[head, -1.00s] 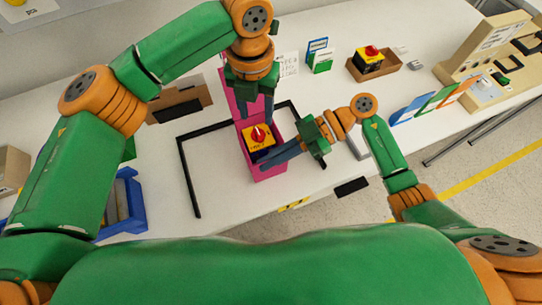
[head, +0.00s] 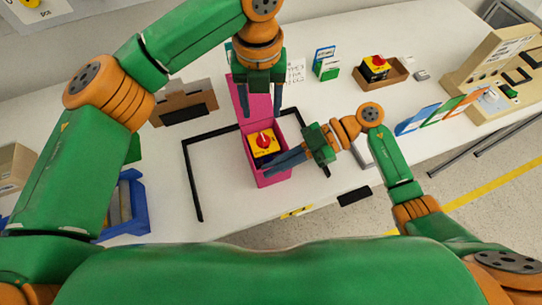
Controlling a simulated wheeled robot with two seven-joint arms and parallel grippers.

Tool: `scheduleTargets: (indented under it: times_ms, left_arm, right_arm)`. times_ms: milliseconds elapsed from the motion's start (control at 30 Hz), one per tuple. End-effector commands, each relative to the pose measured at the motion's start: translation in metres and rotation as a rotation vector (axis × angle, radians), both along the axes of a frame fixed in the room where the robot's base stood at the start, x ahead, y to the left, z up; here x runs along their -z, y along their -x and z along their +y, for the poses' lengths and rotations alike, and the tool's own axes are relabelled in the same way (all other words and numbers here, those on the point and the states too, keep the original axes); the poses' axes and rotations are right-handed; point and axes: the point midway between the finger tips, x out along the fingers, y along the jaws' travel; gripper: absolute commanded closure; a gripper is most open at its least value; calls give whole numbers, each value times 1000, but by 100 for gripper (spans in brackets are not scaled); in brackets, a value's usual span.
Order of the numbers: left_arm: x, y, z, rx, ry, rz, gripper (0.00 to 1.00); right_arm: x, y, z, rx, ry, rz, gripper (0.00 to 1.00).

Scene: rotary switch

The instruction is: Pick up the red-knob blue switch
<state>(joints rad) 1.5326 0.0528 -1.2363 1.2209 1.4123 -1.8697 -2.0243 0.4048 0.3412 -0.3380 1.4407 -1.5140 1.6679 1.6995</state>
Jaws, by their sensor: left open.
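A switch (head: 264,142) with a red knob, a yellow top plate and a dark body sits inside a pink box (head: 274,180). The box's tall pink back panel stands behind it. My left gripper (head: 260,104) points down just beyond the switch, in front of the back panel. Its two fingers are apart, with nothing between them. My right gripper (head: 290,162) comes in from the right, with a dark finger reaching over the box's near right side, close to the switch. Whether it touches the box, and how far its jaws are open, cannot be told.
A second red-knob yellow switch (head: 375,66) sits in a brown tray (head: 397,73) at the back right. A black frame (head: 190,170) is on the white table around the pink box. A blue bin (head: 135,205) stands at left, and a beige panel (head: 490,65) at far right.

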Motion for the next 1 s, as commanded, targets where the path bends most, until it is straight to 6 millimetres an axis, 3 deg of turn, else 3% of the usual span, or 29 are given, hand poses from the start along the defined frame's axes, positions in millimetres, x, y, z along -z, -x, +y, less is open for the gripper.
scheduleTargets:
  times_ms: [100,167,333,700,800,1000]
  left_arm:
    - [-22,-3,-1,-239,3,-1,42]
    - [-21,-3,-1,-309,2,1,42]
    - [17,-2,0,-339,1,6,42]
    - [79,8,0,-336,1,5,42]
    - [89,7,0,-336,2,3,42]
    - [90,7,0,-335,3,1,42]
  right_arm:
    - [0,0,0,0,0,0,100]
    - [0,0,0,0,0,0,100]
    - [0,0,0,0,0,0,100]
    - [0,0,0,0,0,0,100]
    - [0,0,0,0,0,0,100]
    - [0,0,0,0,0,0,100]
